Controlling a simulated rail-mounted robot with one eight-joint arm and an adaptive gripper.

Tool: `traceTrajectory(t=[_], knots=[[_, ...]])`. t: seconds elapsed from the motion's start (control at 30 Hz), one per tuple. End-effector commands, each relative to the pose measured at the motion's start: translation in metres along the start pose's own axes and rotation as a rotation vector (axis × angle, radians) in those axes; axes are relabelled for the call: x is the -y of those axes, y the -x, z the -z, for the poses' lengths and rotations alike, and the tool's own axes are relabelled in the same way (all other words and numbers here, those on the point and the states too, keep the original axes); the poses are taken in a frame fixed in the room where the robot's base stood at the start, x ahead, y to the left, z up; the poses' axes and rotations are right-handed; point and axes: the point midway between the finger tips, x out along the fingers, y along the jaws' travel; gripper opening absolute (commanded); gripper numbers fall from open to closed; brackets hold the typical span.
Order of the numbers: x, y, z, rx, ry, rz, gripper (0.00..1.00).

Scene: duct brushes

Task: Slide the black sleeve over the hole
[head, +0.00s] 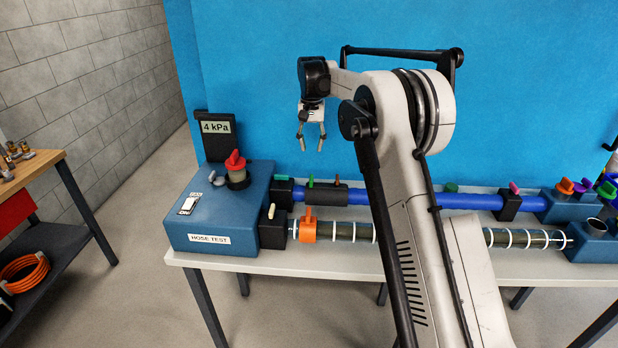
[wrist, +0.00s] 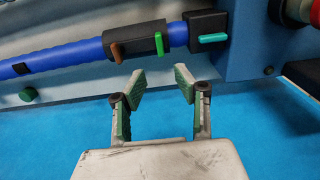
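The black sleeve (head: 327,196) sits around the blue hose (head: 362,197) near its left end in the head view, with a green tab and a brown tab on top. It also shows in the wrist view (wrist: 138,41), beside the end fitting with a teal lever (wrist: 212,38). A small dark patch (wrist: 20,68) shows on the hose at the left of the wrist view; I cannot tell if it is the hole. My gripper (head: 310,147) is open and empty, above and apart from the sleeve. Its two fingers (wrist: 160,80) also show in the wrist view.
A blue hose test box (head: 225,212) with a red knob stands at the left of the bench; a display behind it reads 4 kPa. A ribbed hose (head: 345,232) with an orange clamp (head: 308,230) runs in front. My arm hides the middle of both hoses.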

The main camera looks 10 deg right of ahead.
Motion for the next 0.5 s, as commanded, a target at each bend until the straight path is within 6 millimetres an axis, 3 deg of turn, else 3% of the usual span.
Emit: traceTrajectory(t=[0.17, 0.5], knots=[[0.000, -0.020, 0.000, 0.000, 0.000, 0.000, 0.30], [0.000, -0.082, 0.000, 0.000, 0.000, 0.000, 0.30]])
